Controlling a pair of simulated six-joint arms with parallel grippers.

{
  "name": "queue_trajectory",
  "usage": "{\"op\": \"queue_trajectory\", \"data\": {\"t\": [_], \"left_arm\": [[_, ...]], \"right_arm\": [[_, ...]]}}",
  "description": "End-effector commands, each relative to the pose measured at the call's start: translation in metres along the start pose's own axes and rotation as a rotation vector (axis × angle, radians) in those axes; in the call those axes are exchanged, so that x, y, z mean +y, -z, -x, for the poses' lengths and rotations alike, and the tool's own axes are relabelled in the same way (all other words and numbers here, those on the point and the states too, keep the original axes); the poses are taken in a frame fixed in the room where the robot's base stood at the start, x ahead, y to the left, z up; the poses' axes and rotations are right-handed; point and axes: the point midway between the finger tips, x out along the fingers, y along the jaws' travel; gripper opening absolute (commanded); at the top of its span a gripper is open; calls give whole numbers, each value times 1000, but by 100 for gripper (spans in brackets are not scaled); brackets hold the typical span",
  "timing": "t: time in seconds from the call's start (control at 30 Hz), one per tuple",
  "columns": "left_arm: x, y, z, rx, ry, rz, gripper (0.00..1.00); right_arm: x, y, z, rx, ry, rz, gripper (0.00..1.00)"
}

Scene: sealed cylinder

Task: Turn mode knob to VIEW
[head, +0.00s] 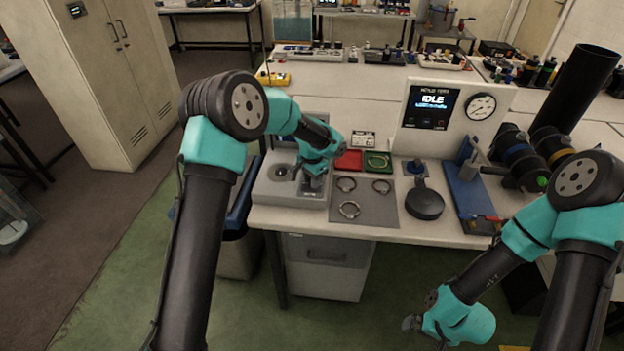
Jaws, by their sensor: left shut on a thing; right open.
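My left gripper (304,176) is at the top of a grey bench unit (275,194) on the left of the bench. It is shut on a small part there, mostly hidden by the fingers. I cannot make out whether this part is the mode knob, and no VIEW marking is readable. A dark round feature (280,169) shows on the unit left of the fingers. A panel screen (431,106) reads IDLE. My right gripper (412,323) is open, low in front of the bench, with nothing seen in it.
A grey mat (366,213) with several metal rings lies right of the unit. Behind it are red (348,160) and green (379,168) trays. A black round object (424,204), a blue fixture (470,195) and a dark cylinder (577,85) stand further right.

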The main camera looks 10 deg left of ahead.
Motion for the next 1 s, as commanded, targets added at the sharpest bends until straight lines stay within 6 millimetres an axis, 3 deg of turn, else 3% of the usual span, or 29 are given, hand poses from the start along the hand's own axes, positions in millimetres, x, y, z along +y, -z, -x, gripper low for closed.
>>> {"op": "queue_trajectory", "data": {"t": [1.0], "left_arm": [[-1, 0, 1, 0, 0, 964, 8]], "right_arm": [[0, 0, 0, 0, 0, 0, 100]]}}
